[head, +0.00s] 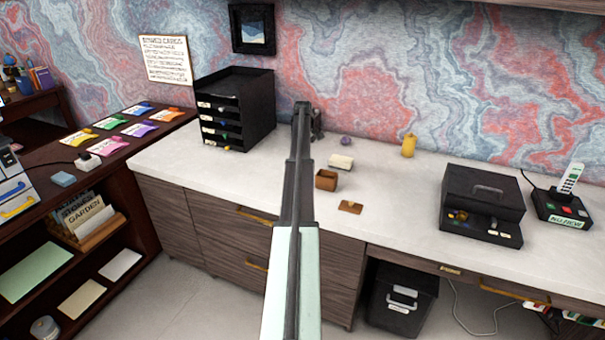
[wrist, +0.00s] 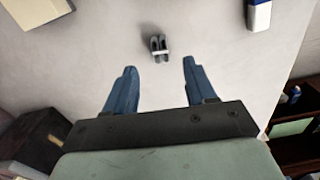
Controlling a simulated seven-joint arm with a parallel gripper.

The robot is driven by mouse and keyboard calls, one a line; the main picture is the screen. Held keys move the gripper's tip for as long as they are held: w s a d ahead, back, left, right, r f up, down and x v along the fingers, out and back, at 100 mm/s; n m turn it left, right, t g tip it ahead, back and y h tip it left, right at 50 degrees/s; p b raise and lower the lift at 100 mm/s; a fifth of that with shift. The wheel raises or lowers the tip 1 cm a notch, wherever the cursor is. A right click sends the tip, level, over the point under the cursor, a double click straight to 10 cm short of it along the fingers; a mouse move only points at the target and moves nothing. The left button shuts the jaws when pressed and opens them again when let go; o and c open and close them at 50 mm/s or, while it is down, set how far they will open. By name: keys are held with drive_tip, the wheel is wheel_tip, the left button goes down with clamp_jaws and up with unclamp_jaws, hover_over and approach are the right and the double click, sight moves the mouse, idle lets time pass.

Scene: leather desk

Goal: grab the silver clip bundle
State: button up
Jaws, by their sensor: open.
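The silver clip bundle (wrist: 158,45) shows in the wrist view as a small dark-and-silver piece lying on the pale desktop. It sits beyond my fingertips, roughly centred between them and apart from both. My gripper (wrist: 160,72) is open and empty, its two blue fingers spread on either side. In the head view my arm reaches over the desk, and the dark end of my gripper (head: 308,112) is near the back of the white top. I cannot make out the clip bundle in the head view; my arm may hide it.
A black drawer tower (head: 237,105) stands left of my arm. To the right are a small brown box (head: 326,180), a cream block (head: 340,162), a purple ball (head: 346,141), a yellow bottle (head: 408,146) and a black cash box (head: 483,200). The desktop between the bottle and cash box is clear.

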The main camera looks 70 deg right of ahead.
drive_tip(key=shift+f, duration=3.1)
drive_tip(key=shift+c, duration=0.2)
clamp_jaws()
